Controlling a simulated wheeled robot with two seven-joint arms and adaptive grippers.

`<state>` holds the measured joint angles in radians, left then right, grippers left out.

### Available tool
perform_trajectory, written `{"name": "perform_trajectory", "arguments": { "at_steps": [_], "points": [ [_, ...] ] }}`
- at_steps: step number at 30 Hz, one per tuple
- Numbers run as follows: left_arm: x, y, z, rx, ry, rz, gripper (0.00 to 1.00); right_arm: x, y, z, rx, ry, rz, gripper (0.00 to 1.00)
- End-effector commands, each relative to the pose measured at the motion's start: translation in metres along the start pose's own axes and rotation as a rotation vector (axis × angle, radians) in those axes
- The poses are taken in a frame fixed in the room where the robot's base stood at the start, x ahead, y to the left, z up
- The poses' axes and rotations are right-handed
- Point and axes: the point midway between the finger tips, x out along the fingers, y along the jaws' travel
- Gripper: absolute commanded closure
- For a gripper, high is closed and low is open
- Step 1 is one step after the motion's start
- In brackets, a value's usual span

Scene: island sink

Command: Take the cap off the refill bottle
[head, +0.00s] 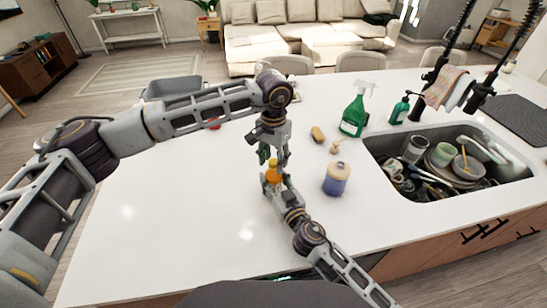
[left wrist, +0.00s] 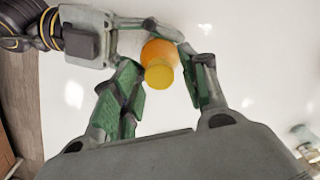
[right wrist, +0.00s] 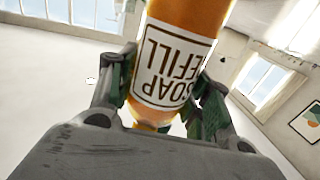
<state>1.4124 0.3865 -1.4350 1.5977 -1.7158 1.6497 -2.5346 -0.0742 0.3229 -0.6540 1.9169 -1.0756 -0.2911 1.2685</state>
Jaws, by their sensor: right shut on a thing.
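The refill bottle is orange with a "SOAP REFILL" label (right wrist: 175,60), and it shows in the head view (head: 271,177). My right gripper (head: 281,182) is shut on its body; the fingers sit on either side of it in the right wrist view. The yellow-orange cap (left wrist: 160,75) faces the left wrist camera. My left gripper (head: 273,155) points down from above the bottle. Its fingers are apart, one on each side of the cap, with visible gaps. Whether the bottle's base touches the counter is hidden.
A sponge (head: 318,134), a green spray bottle (head: 354,117) and a dark green pump bottle (head: 400,110) are further back. The sink (head: 378,150) holds dishes. The left counter (head: 150,210) is clear.

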Motion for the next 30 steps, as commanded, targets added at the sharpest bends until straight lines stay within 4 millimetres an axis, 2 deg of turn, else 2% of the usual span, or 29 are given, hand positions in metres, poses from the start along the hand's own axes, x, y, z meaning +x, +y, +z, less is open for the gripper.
{"name": "perform_trajectory", "arguments": {
  "at_steps": [1, 9, 10, 19, 30],
  "points": [
    [-0.0002, -0.0001, 0.0, 0.0, 0.0, 0.0, 0.63, 0.0, 0.0, -0.0002, 0.0, 0.0, 0.0, 1.0],
    [-0.0003, -0.0001, -0.0001, 0.0, 0.0, 0.0, 0.98, 0.0, 0.0, -0.0002, 0.0, 0.0, 0.0, 1.0],
    [-0.0003, -0.0001, -0.0001, 0.0, 0.0, 0.0, 1.0, 0.0, 0.0, -0.0002, 0.0, 0.0, 0.0, 1.0],
    [-0.0004, -0.0003, -0.0001, -0.067, 0.0, 0.0, 1.0, 0.0, 0.0001, -0.0001, 0.0, 0.0, 0.0, 1.0],
    [-0.0006, -0.0004, -0.0001, -0.366, 0.0, 0.001, 1.0, 0.0, 0.0001, -0.0001, 0.0, 0.0, 0.0, 1.0]
  ]
}}
